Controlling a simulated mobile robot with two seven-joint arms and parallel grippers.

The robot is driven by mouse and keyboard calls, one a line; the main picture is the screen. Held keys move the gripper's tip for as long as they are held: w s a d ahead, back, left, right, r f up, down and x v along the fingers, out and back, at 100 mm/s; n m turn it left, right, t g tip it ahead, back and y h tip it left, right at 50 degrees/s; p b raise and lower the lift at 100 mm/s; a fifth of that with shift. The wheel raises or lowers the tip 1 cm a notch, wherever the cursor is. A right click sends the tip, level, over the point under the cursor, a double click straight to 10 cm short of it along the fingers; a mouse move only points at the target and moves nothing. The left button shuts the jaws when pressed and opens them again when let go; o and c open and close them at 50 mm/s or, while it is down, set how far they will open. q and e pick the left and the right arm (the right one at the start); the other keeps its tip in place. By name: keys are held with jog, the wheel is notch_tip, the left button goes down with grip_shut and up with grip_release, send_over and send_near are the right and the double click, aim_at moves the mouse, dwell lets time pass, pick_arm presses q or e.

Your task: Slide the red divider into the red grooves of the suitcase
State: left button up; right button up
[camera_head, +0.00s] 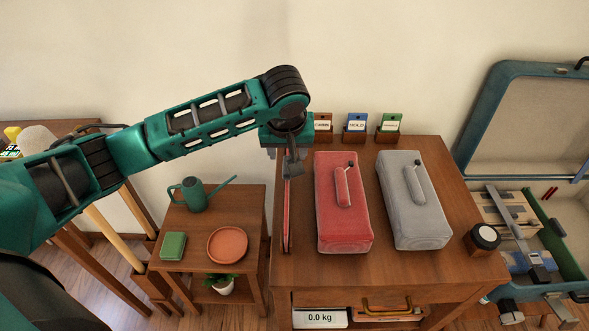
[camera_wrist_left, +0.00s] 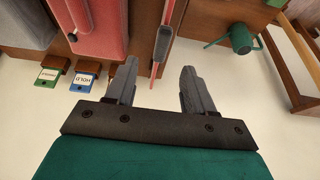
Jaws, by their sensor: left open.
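The red divider (camera_head: 287,220) is a thin panel that stands on edge at the left side of the wooden table. My left gripper (camera_head: 293,168) is over the divider's far end, pointing down. In the left wrist view my left gripper (camera_wrist_left: 157,88) has its fingers apart, with the divider (camera_wrist_left: 163,42) ahead, lined up between the fingers. The jaws are open and do not hold it. The suitcase (camera_head: 512,112) lies open at the right, its lid raised. Small red strips (camera_head: 550,193) show inside its base; their details are too small to tell. My right gripper is not in view.
On the table (camera_head: 385,279) lie a red bundle (camera_head: 335,225), close right of the divider, and a grey bundle (camera_head: 420,222). A low side table (camera_head: 245,205) stands left.

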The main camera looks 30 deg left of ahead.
aim_at(287, 171)
pick_arm(q)
jog(key=b+x, duration=0.1)
jog(key=x, duration=0.5)
jog(key=shift+s, duration=0.2)
jog(key=b+x, duration=0.1)
jog(key=x, duration=0.4)
jog(key=shift+f, duration=0.35)
jog(key=shift+w+f, duration=0.1)
jog(key=shift+f, duration=0.1)
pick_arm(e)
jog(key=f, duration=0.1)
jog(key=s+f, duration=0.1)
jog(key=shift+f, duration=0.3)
pick_arm(q)
jog(key=shift+c, duration=0.2)
grip_shut()
